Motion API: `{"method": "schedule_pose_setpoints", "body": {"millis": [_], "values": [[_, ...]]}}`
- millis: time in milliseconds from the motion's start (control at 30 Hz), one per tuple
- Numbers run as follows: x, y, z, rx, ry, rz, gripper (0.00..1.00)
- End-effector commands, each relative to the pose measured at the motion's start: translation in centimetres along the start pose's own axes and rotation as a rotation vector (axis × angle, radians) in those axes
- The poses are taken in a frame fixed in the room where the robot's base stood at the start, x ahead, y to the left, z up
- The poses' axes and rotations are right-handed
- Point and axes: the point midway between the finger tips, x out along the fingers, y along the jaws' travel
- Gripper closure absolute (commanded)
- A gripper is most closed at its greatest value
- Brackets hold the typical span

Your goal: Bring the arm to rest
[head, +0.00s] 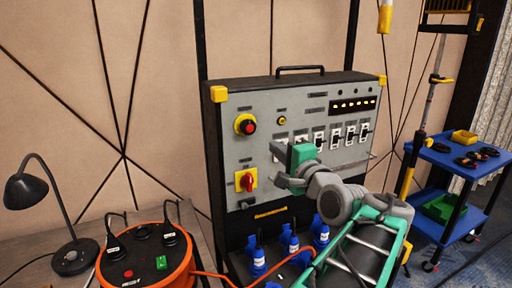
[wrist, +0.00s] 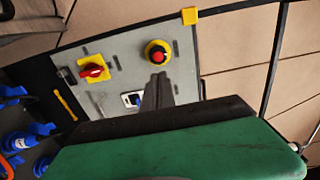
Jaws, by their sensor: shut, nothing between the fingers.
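My gripper (head: 280,152) is in front of the grey power panel (head: 232,125), with my green and grey arm reaching up to it from the lower right in the head view. In the wrist view its dark fingers (wrist: 158,88) are together with nothing between them. They appear over the panel face, just below the red emergency button (wrist: 158,53) on its yellow base. Whether they touch the panel cannot be told. My arm hides the panel's lower right part in the head view.
The panel carries a red rotary switch (head: 245,181) and a row of white breakers (head: 335,138). Blue plugs (head: 290,240) hang below. An orange cable reel (head: 150,262) and a black lamp (head: 45,200) stand left. A blue cart (head: 455,160) stands right.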

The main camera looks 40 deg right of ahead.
Motion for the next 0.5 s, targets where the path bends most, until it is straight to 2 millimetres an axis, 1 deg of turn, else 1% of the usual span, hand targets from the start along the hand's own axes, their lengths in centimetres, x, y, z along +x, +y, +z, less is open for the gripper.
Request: {"method": "schedule_pose_setpoints", "body": {"millis": [67, 133, 167, 267, 300, 333, 367, 400, 433, 467, 500], "values": [[0.1, 0.1, 0.2, -0.003, -0.003, 0.004, 1.00], [0.7, 0.6, 1.2, -0.032, -0.020, 0.031, 1.00], [1.1, 1.1, 2.1, -0.057, -0.036, 0.056, 1.00], [2.8, 4.3, 7.1, -0.212, -0.129, 0.191, 1.00], [3.2, 6.1, 9.7, -0.302, -0.185, 0.259, 1.00], [3.2, 7.5, 11.7, -0.374, -0.232, 0.312, 1.00], [3.0, 9.0, 13.7, -0.450, -0.283, 0.365, 1.00], [2.5, 10.8, 16.2, -0.552, -0.352, 0.429, 1.00], [1.9, 12.1, 17.9, -0.628, -0.409, 0.475, 1.00], [1.0, 13.4, 19.6, -0.704, -0.467, 0.517, 1.00], [-0.3, 15.0, 21.6, -0.805, -0.547, 0.569, 1.00]]}}
